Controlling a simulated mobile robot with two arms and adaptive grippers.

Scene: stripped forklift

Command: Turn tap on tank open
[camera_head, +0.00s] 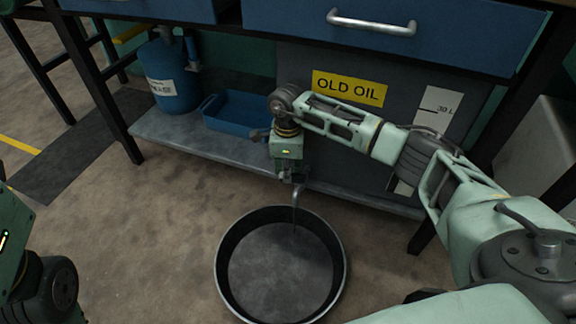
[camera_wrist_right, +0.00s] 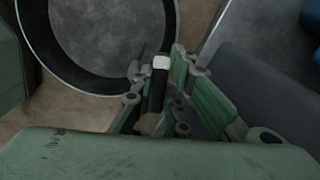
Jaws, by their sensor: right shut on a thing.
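The grey tank (camera_head: 355,160) with the yellow "OLD OIL" label stands under the blue bench. Its tap (camera_head: 295,196) shows as a thin metal spout pointing down over a round pan (camera_head: 340,270). My right gripper (camera_head: 293,176) is at the tap, in front of the tank's lower part, and covers most of the tap. In the right wrist view, my right gripper (camera_wrist_right: 157,82) has its green fingers closed around a dark piece with a pale end (camera_wrist_right: 160,63), which looks like the tap's handle. The handle's angle is hard to tell. Only part of my left arm shows, without its gripper.
A blue tray (camera_head: 240,125) and a blue canister (camera_head: 172,80) stand on the low grey shelf (camera_head: 190,148) to the left. Blue drawers (camera_head: 460,30) overhang the tank. A black bench leg (camera_head: 100,90) stands at left. The floor left of the pan is clear.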

